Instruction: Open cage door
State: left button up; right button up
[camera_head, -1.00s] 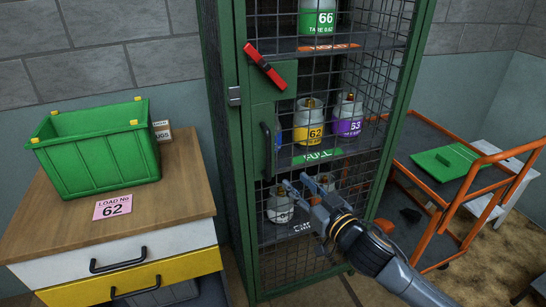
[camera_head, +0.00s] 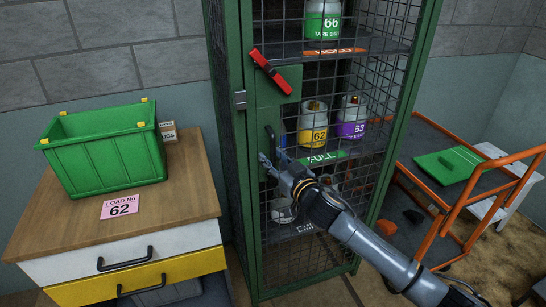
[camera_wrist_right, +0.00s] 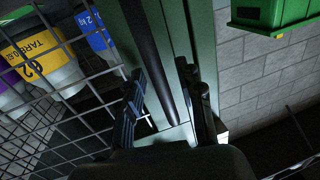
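The green-framed cage door (camera_head: 266,225) with wire mesh stands shut on the cabinet. Its black upright handle (camera_head: 270,137) is on the left part of the door, below a red latch lever (camera_head: 270,70) set at a slant. My right gripper (camera_head: 270,163) is at the lower end of the handle. In the right wrist view, my right gripper (camera_wrist_right: 170,95) is open, with the handle (camera_wrist_right: 148,50) reaching between its two fingers and gaps on both sides. Whether a finger touches the handle I cannot tell. My left gripper is not in view.
Gas bottles stand behind the mesh, including a yellow one (camera_head: 312,133) and a purple one (camera_head: 352,130). A drawer unit (camera_head: 60,225) with a green crate (camera_head: 105,160) stands left. An orange trolley (camera_head: 450,212) stands right.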

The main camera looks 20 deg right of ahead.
jog(key=shift+w, duration=0.1)
grip_shut()
dwell(0.3)
